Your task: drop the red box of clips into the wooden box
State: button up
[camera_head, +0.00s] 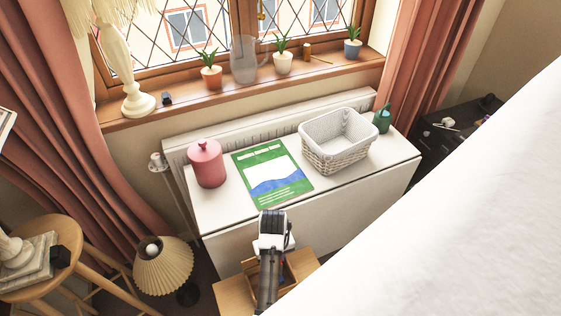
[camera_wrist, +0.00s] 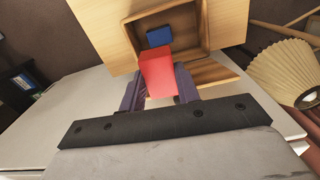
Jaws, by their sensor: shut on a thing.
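In the wrist view my gripper (camera_wrist: 160,88) is shut on the red box of clips (camera_wrist: 157,72), which sticks out past the fingers. Beyond it is the open wooden box (camera_wrist: 214,22), with a small blue box (camera_wrist: 159,37) lying inside. The red box appears over the near part of the wooden box's opening; its height above the floor of the box cannot be told. In the head view my gripper (camera_head: 270,245) is seen from above, over the wooden box (camera_head: 290,272), and hides much of it.
A white table (camera_head: 215,214) stands behind, holding a pink canister (camera_head: 207,164), a green and white booklet (camera_head: 270,175), a white basket (camera_head: 338,143) and a green watering can (camera_head: 382,119). A pleated lamp (camera_head: 163,266) and wooden stool (camera_head: 75,250) stand left. A large white surface fills the right.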

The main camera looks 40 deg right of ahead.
jog(key=shift+f, duration=2.8)
jog(key=o, duration=1.1)
jog(key=shift+c, duration=0.2)
